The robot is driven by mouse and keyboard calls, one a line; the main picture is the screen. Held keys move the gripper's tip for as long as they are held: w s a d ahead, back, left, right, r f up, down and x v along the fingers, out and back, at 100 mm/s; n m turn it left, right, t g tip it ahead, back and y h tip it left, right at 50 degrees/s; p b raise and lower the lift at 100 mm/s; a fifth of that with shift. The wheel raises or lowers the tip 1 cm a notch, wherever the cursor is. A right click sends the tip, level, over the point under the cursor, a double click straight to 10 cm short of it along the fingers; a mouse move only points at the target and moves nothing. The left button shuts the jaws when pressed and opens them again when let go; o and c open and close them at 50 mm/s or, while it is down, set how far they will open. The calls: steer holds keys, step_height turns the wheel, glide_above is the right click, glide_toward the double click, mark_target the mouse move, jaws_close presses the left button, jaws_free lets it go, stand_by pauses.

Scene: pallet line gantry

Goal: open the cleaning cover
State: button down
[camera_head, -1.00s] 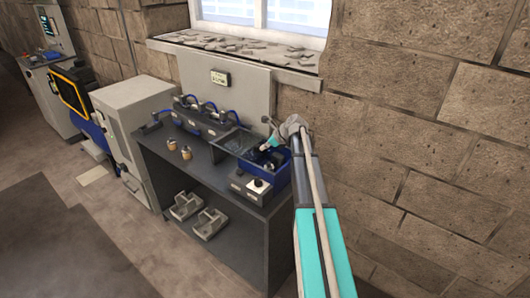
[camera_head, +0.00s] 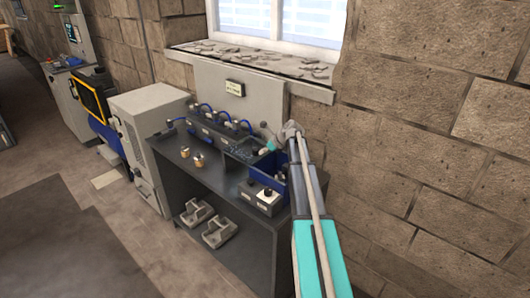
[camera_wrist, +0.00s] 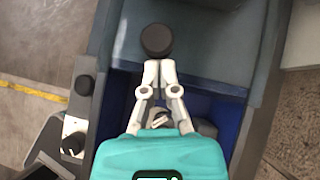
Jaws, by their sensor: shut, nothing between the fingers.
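In the wrist view, the grey-blue cover (camera_wrist: 215,50) of a blue box spans the upper middle, with a round black knob (camera_wrist: 156,40) on it. My gripper (camera_wrist: 157,64) is shut and empty, its fingertips right at the near edge of the knob. I cannot tell whether they touch it. Behind the fingers the blue interior of the box (camera_wrist: 203,105) shows, with grey parts in it, partly hidden by my gripper. In the head view, my gripper (camera_head: 268,147) is over the box (camera_head: 262,177) at the bench's right end, beside a see-through panel (camera_head: 243,151).
The bench (camera_head: 215,181) carries a row of grey units with blue hoses (camera_head: 215,133), small brass parts (camera_head: 198,160) and a control box with a black knob (camera_head: 266,197). A grey cabinet (camera_head: 150,120) stands left, a stone wall (camera_head: 420,150) right. The floor in front is open.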

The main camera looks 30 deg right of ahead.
steer(key=shift+s+d, duration=0.1)
steer(key=shift+s, duration=0.05)
steer(key=s+d+f+p+v, duration=0.1)
steer(key=p+v, duration=0.6)
steer(key=v, duration=0.5)
steer(key=shift+s+d+f, duration=0.2)
steer(key=shift+s+d, duration=0.05)
steer(key=shift+s, duration=0.1)
stand_by(0.5)
